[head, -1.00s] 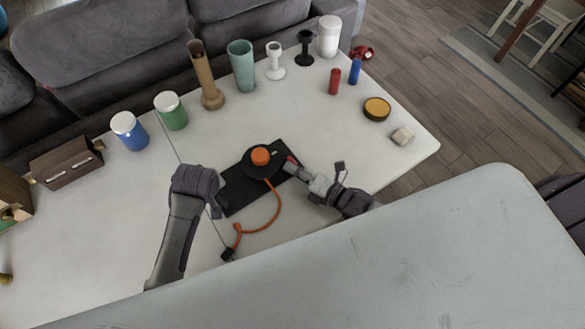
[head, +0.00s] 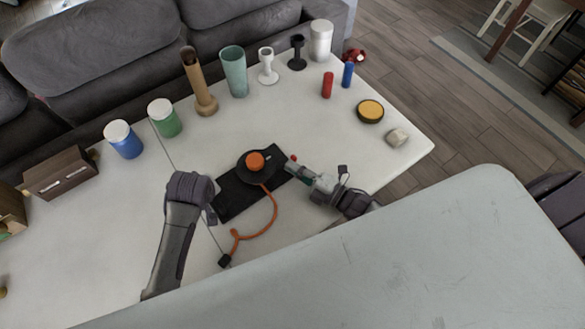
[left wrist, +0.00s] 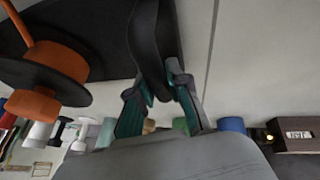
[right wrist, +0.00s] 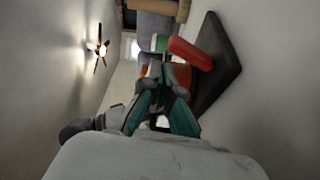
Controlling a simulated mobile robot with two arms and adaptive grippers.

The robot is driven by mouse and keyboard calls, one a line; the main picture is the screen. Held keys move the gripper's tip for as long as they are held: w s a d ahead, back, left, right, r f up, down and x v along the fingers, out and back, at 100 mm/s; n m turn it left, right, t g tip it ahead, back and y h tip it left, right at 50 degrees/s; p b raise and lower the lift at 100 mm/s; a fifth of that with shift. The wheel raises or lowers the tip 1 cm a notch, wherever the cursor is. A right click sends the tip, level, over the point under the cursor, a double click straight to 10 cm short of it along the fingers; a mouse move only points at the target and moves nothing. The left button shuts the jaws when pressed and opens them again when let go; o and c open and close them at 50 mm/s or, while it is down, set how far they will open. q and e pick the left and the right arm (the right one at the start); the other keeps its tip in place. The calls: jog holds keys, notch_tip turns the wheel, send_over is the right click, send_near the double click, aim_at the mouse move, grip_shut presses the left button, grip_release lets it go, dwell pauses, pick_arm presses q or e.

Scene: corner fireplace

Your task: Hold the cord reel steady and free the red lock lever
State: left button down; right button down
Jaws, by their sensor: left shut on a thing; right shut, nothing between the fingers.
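The cord reel, a black disc with an orange hub (head: 255,160), sits on a black base (head: 233,198) on the pale table; it also shows at the left wrist view's left (left wrist: 45,75). My left gripper (left wrist: 160,88) is shut on the reel's black curved handle (left wrist: 150,40); in the head view my left arm mostly hides it. The red lock lever (right wrist: 190,53) stands at the base's edge, showing as a small red tip in the head view (head: 294,157). My right gripper (head: 290,168) is shut and empty, close beside the lever; I cannot tell if they touch.
An orange cord (head: 272,215) runs from the reel to a black plug (head: 225,261). Jars, cups and a tan holder (head: 203,100) line the far edge. A yellow-topped tin (head: 370,110) stands at right. A pale surface (head: 400,260) fills the foreground.

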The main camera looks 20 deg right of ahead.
jog(key=v, duration=1)
jog(key=shift+a+f, duration=0.1)
jog(key=shift+f, duration=0.2)
pick_arm(q)
jog(key=c, duration=1)
grip_release()
jog(key=shift+c, duration=0.2)
jog(key=shift+o, duration=0.2)
jog(key=o, duration=0.5)
jog(key=shift+r, duration=0.1)
